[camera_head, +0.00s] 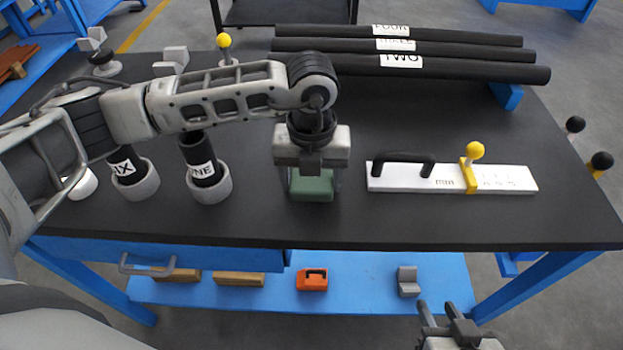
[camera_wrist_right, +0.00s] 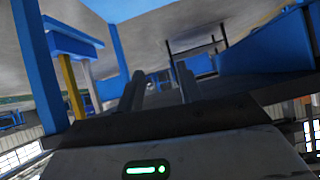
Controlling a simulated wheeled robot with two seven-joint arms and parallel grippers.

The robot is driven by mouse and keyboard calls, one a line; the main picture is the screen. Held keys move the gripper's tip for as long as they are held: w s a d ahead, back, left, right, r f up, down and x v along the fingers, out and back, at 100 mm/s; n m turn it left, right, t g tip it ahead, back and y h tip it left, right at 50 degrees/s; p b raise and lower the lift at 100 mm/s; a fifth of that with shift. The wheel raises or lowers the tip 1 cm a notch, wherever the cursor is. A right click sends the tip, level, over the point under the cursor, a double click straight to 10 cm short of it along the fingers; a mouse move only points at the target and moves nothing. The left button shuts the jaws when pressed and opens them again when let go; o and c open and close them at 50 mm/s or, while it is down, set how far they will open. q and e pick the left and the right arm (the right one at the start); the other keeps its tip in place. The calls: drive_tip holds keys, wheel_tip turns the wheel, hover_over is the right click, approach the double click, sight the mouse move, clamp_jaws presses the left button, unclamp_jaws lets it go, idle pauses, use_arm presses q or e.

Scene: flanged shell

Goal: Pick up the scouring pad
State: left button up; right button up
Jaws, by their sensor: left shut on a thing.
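The scouring pad is a green block (camera_head: 311,188) at the middle of the black table top, in the head view. My left gripper (camera_head: 312,178) points down over it, with its fingers on either side, shut on the pad. The gripper body hides the pad's upper part. I cannot tell whether the pad touches the table or is just above it. My right gripper (camera_head: 440,311) is low at the front, before the table's edge. In the right wrist view its two fingers (camera_wrist_right: 161,92) stand apart with nothing between them.
A white board (camera_head: 510,178) with a black handle and yellow knob lies right of the pad. Black tubes stand in grey cups (camera_head: 210,187) to the left. Long black pipes (camera_head: 450,72) lie at the back. A blue shelf (camera_head: 360,272) below holds an orange block (camera_head: 312,283).

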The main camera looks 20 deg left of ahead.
sight(312, 179)
use_arm(q)
drive_tip(key=shift+r, duration=0.45)
wheel_tip(312, 179, up, 2)
drive_tip(key=shift+w+r+b, duration=0.1)
drive_tip(key=shift+r+b, duration=0.1)
drive_tip(key=shift+b, duration=0.2)
drive_tip(key=w+d+r+b, duration=0.1)
drive_tip(key=w+d+r, duration=0.8)
drive_tip(key=w, duration=0.1)
drive_tip(key=shift+d+r+b, duration=0.35)
drive_tip(key=shift+r+b, duration=0.05)
drive_tip(key=shift+o, duration=0.4)
drive_tip(key=shift+f, duration=0.1)
